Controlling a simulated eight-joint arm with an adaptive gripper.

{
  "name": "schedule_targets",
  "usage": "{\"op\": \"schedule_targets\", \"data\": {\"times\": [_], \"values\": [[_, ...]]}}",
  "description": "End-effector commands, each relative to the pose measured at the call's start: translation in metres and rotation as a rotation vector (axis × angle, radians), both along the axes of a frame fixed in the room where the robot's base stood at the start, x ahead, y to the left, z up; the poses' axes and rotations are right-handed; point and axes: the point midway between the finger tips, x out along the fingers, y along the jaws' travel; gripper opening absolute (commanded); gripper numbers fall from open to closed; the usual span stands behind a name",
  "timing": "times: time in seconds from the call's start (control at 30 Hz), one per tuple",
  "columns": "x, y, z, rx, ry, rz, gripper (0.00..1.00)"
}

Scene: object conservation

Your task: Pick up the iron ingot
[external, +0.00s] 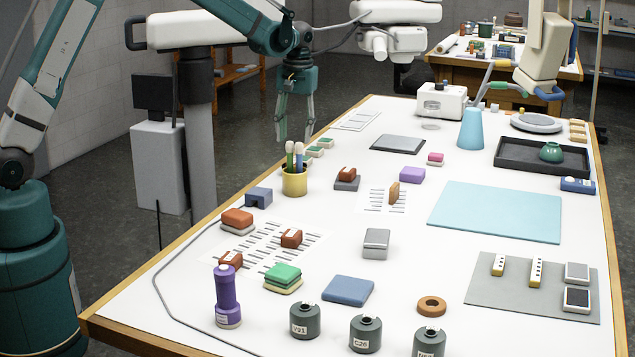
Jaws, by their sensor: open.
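My gripper (294,138) hangs open and empty, fingers pointing down, above the far left part of the table, behind and above the yellow cup. A grey metallic block (376,240) lies near the middle of the white table and looks most like the iron ingot, but I cannot be sure. It is well to the right of and nearer the camera than my gripper, with nothing touching it.
The yellow cup (295,183) with brushes stands upright below my gripper. A light blue mat (497,211) is bare. A cable runs along the left edge.

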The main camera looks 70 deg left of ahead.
Motion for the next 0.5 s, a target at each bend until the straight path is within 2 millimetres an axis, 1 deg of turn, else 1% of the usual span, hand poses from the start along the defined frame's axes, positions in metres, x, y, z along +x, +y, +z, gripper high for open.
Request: {"op": "schedule_targets", "data": {"times": [0.5], "values": [[0.0015, 0.0022, -0.0062, -0.001, 0.005, 0.005, 0.41]]}}
